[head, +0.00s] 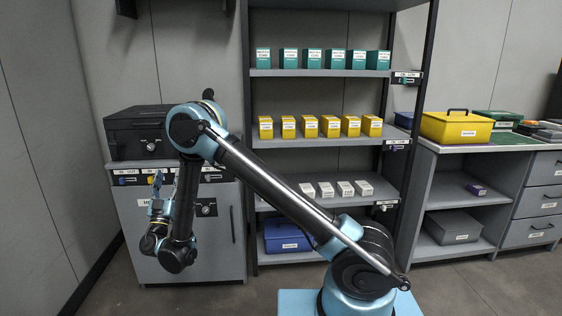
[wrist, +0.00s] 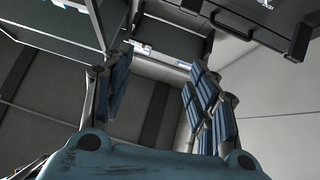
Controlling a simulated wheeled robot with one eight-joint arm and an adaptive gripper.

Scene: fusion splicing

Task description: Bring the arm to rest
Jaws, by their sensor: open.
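My arm rises from its base at the lower right of the head view, runs up to the left and bends down at the elbow. My gripper (head: 157,183) is at the left, in front of the grey cabinet (head: 222,262), with its fingers upward. In the wrist view, my gripper (wrist: 160,88) has its two blue-padded fingers wide apart, with nothing between them. It appears to hold nothing.
A black case (head: 140,140) sits on the cabinet, behind and above my gripper. The shelf rack (head: 320,73) behind my arm holds green, yellow and white boxes. A yellow toolbox (head: 457,128) stands on the right workbench. Floor at the left is clear.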

